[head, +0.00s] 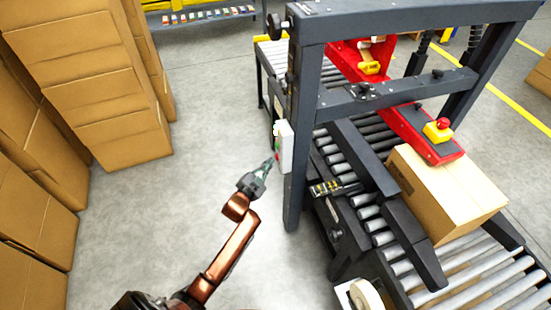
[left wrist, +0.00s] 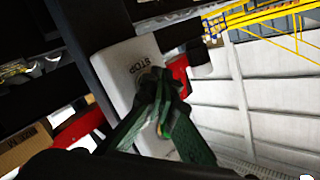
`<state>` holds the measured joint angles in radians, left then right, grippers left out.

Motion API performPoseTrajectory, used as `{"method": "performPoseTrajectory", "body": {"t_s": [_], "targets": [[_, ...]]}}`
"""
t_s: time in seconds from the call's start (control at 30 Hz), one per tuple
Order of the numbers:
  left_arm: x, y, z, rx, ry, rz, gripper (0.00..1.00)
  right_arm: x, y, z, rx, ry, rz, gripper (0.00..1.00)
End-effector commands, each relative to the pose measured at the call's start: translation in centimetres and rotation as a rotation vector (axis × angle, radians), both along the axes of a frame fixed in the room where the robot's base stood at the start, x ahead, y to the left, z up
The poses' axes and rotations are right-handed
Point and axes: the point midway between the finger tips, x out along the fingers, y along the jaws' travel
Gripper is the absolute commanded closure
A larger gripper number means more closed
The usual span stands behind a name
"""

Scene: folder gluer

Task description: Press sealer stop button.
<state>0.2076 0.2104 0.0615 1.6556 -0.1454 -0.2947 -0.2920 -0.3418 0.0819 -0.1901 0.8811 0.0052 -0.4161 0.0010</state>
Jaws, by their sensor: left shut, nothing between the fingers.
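The sealer's pale control box (head: 286,147) is mounted on the dark left post of the machine. In the left wrist view the box (left wrist: 122,68) carries the printed word STOP. A red part (left wrist: 180,68), which looks like the stop button, shows just past my fingers and is partly hidden by them. My left gripper (head: 271,163) is shut and empty, with its fingertips at the left face of the box. In the left wrist view the green fingers (left wrist: 158,85) overlap the face below the STOP label. I cannot tell whether they touch the button. My right gripper is out of view.
The sealer's dark frame (head: 300,120) stands right of my arm. A carton (head: 440,200) sits on its rollers under a red head with a red-and-yellow emergency button (head: 440,127). Stacked cartons (head: 90,80) stand at the left. The grey floor between is clear.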

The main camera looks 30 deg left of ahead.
Motion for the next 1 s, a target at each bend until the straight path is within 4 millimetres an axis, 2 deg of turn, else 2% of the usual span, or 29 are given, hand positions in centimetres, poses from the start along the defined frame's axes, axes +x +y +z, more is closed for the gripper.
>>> {"method": "performPoseTrajectory", "body": {"t_s": [1.0], "targets": [[0.75, -0.66, 0.09, 0.000, -0.001, -0.001, 1.00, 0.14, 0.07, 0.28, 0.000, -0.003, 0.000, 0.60]]}}
